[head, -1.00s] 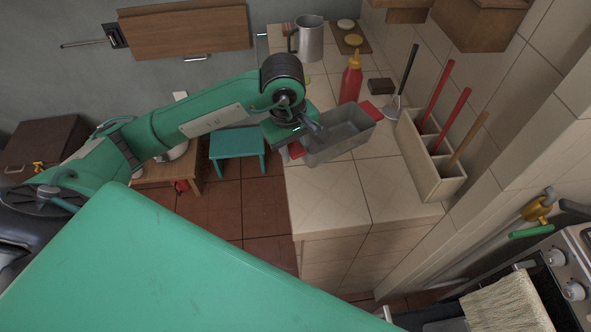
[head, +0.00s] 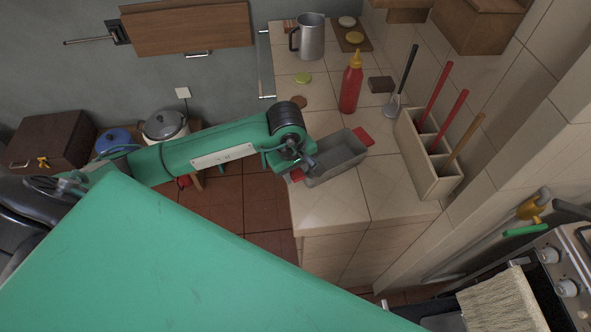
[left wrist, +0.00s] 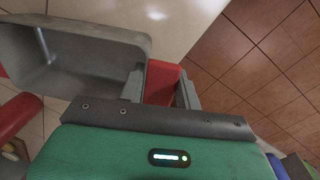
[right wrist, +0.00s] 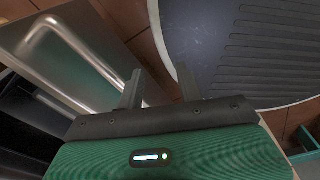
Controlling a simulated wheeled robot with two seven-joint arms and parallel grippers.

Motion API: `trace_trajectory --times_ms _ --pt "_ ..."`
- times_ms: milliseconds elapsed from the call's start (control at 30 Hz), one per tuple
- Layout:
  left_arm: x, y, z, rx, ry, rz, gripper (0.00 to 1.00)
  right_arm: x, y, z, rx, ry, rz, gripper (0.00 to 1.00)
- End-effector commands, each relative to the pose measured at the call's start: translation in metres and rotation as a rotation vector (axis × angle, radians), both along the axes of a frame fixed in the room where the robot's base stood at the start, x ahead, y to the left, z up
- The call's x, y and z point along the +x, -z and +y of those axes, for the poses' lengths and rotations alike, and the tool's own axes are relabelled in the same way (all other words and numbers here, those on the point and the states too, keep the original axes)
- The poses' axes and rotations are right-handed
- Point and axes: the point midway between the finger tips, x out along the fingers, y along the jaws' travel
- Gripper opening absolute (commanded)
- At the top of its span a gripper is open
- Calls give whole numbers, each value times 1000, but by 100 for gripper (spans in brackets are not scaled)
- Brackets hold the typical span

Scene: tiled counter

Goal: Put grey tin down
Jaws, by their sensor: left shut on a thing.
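The grey tin (head: 338,163) is a rectangular loaf tin with red end handles, over the near part of the tiled counter. It looks level and very low; I cannot tell whether its base touches the tiles. My left gripper (head: 300,168) is at its left end. In the left wrist view the left gripper (left wrist: 160,85) is shut on the red handle (left wrist: 162,80), and the tin's hollow (left wrist: 95,50) looks empty. My right gripper (right wrist: 160,88) shows only in the right wrist view, with its fingers apart and nothing between them.
A red sauce bottle (head: 350,88) stands behind the tin, and a metal jug (head: 311,38) further back. A utensil holder (head: 428,165) stands to the right by the wall. The counter's near end (head: 330,212) is clear. A stove (head: 560,270) is at lower right.

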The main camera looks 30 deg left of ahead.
Motion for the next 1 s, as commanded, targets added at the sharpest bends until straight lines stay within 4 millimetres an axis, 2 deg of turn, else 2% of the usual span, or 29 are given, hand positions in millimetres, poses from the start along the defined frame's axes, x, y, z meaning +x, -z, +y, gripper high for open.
trace_trajectory --times_ms 133,167,267,667,700,1000 --pt "0 4 0 0 0 -1 0 0 5 0 0 0 0 36" --pt "0 3 0 0 0 0 38 0 4 0 0 0 0 36" --pt "0 2 0 0 -1 0 56 0 4 0 0 0 0 36" --pt "0 -3 0 0 0 1 56 0 -3 4 4 1 0 36" --pt "1 -5 1 1 0 -3 56 0 3 4 4 1 0 36" --pt "-5 -62 4 0 2 -6 56 0 22 4 4 0 0 36"
